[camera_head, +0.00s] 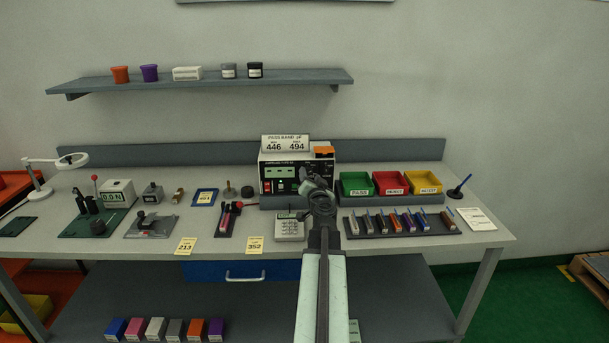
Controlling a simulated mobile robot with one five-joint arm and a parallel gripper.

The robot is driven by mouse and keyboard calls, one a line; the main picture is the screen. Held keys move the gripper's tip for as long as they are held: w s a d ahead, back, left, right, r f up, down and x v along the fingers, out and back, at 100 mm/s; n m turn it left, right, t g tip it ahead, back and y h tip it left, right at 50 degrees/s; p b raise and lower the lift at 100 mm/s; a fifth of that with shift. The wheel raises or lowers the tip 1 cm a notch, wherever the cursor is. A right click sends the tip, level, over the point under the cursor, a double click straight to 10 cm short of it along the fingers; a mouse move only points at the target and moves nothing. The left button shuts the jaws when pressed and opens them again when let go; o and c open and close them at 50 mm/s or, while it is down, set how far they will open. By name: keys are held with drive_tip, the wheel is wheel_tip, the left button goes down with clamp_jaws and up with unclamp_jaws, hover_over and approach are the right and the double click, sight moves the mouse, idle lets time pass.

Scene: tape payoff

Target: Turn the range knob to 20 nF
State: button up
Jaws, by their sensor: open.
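The meter (269,173) is a dark-faced box with a light case, standing at the back middle of the bench. My gripper (315,183) is in front of the meter's right side and is open. My arm reaches up from the bottom of the view and covers part of the meter's face. I cannot make out the range knob or its setting; it may be behind my gripper. Whether my gripper touches the meter cannot be told.
A pass band sign (285,143) and an orange box (323,151) are on top of the meter. Green (356,192), red (390,190) and yellow (422,188) bins stand to the right. A rack (400,232) of several parts is at front right.

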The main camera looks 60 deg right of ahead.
drive_tip(key=shift+x, duration=0.85)
drive_tip(key=shift+a, duration=0.1)
